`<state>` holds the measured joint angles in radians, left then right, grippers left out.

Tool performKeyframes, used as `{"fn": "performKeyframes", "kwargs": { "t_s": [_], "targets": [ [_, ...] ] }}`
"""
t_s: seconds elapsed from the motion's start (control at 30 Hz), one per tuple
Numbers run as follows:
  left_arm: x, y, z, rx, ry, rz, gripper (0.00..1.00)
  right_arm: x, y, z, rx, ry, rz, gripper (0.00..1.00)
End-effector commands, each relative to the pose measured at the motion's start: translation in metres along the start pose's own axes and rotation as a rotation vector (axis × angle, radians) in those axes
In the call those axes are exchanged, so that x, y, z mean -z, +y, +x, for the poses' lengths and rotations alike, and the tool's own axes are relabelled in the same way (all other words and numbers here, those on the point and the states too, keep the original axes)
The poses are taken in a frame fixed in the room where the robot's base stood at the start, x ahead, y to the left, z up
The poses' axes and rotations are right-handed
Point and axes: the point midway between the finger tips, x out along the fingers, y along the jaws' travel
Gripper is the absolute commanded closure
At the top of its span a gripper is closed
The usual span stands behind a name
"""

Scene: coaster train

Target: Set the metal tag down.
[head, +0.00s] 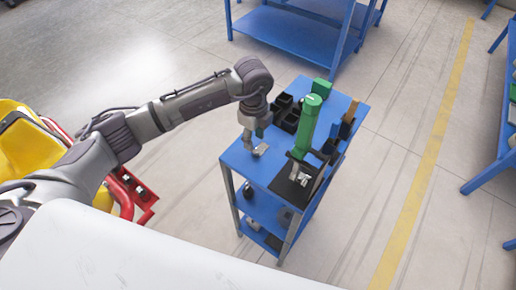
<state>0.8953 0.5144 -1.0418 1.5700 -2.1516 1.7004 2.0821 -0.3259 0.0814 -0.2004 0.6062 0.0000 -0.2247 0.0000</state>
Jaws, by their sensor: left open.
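My left gripper (252,141) reaches in from the left and hangs low over the left part of the blue cart's top (235,158). It is open. A small grey metallic piece (261,150) shows at its fingertips, just above or on the blue top; I cannot tell whether it is the metal tag or part of a finger. Another small silvery metal piece (301,178) shows by the black base of a green upright tool (309,122) at the cart's front right. My right gripper is not in view.
Black bins (287,113) stand at the back of the cart top, beside the green tool. Lower shelves (262,208) hold dark items. A blue rack (290,28) stands behind, more blue shelving at right. A yellow floor line (428,160) runs through clear floor.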

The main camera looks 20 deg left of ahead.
Motion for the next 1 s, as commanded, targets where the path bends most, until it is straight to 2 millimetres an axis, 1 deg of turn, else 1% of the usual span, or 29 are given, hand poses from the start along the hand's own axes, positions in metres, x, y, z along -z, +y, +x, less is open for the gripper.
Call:
{"fn": "performKeyframes", "kwargs": {
  "t_s": [0.07,0.17,0.23,0.3,0.37,0.4,0.5,0.6,0.7,0.8,0.87,1.0],
  "targets": [
    [0.0,0.0,0.006,0.0,-0.001,0.001,0.58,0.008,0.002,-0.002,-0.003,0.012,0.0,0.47],
    [0.0,0.001,0.011,-0.001,-0.001,0.002,0.58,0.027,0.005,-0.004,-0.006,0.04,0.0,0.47],
    [-0.001,0.001,0.018,-0.003,0.0,0.001,0.58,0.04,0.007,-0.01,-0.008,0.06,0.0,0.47],
    [-0.003,0.002,0.027,-0.004,0.0,-0.001,0.58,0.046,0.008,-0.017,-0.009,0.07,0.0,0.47],
    [-0.004,0.002,0.037,-0.004,0.0,0.0,0.58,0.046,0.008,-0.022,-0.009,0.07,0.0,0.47],
    [-0.004,0.002,0.044,-0.002,0.001,0.001,0.58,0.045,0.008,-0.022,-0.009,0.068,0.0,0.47],
    [-0.004,0.001,0.056,-0.001,0.001,0.002,0.58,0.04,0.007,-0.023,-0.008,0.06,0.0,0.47],
    [-0.004,0.001,0.061,0.001,0.0,0.003,0.58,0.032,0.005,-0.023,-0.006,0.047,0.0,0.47],
    [-0.004,0.001,0.062,0.002,0.0,0.003,0.58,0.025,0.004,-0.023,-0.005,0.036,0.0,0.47],
    [-0.004,0.001,0.062,0.002,0.0,0.003,0.58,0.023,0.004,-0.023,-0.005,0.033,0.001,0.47],
    [-0.004,0.001,0.062,0.002,0.0,0.003,0.68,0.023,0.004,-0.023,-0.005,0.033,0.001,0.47],
    [-0.004,0.001,0.061,0.002,0.0,0.002,0.92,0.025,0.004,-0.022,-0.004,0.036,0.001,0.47]
  ]
}}
